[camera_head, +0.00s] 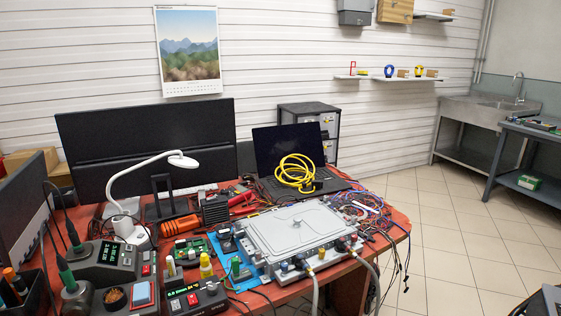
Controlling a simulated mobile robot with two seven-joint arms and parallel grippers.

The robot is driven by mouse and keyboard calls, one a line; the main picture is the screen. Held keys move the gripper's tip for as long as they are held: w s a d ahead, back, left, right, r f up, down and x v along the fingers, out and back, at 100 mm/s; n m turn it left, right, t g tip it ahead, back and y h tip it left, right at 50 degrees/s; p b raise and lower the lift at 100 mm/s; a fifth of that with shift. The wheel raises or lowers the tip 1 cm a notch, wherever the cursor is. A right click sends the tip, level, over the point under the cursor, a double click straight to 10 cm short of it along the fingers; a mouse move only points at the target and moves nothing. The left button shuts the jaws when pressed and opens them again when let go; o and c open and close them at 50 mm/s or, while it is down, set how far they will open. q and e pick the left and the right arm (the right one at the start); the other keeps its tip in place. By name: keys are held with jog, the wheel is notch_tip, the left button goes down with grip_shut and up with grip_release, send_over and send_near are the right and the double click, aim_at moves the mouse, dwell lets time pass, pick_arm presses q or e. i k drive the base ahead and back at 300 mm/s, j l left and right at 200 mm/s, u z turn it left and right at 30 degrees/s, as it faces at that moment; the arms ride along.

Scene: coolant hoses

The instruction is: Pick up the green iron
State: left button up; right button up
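A green-handled iron (65,273) stands upright at the left of the red workbench, with its lower end in a dark stand. I cannot tell for sure which of the two is the iron of the task. Neither of my grippers shows in this view.
A soldering station (105,262) with a green display stands right of the irons. A black holder (30,298) is at the front left. A white lamp (125,195), a grey metal plate (300,230) with hoses, and tangled wires (370,212) crowd the red bench (350,287).

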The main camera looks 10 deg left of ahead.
aim_at(65, 271)
jog(key=k+l+z, duration=0.1)
jog(key=z, duration=0.25)
jog(key=k+l+u, duration=0.15)
jog(key=u, duration=1.75)
